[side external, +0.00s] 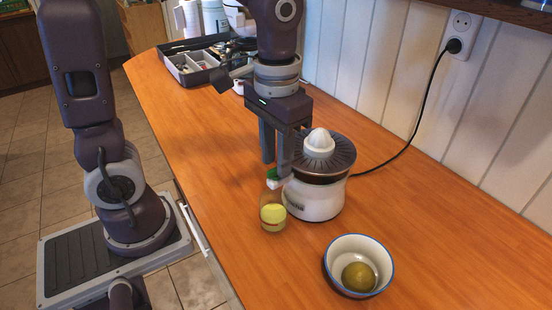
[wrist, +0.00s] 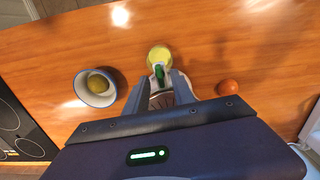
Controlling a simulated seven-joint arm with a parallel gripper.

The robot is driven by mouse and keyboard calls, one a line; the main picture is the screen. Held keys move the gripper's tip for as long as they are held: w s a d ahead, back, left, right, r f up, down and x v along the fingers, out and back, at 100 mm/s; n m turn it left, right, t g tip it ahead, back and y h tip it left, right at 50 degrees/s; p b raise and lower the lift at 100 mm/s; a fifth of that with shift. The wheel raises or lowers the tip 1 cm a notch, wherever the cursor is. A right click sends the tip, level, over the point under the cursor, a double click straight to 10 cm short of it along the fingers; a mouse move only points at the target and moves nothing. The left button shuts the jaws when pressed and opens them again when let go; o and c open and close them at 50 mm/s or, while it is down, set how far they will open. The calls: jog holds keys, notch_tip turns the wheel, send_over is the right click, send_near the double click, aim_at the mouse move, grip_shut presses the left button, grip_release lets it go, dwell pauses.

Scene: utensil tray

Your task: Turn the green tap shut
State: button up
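The green tap (side external: 272,175) sits on a white spout at the front of the juicer (side external: 316,197), which has a white body and a dark, ribbed top with a white cone. In the wrist view the green tap (wrist: 160,74) shows between the fingers. A glass (side external: 273,215) with yellow juice stands below the spout; it also shows in the wrist view (wrist: 159,54). My gripper (side external: 276,164) points down just above the tap, with its fingers apart. In the wrist view my gripper (wrist: 163,82) has a finger on either side; contact with the tap cannot be told.
A white bowl (side external: 336,278) with a blue rim holds a greenish-yellow fruit (side external: 359,276). A grey divided tray (side external: 187,70) stands at the back. A black cord (side external: 407,143) runs to the wall socket.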

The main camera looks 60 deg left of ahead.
jog(key=shift+f, duration=0.5)
grip_shut()
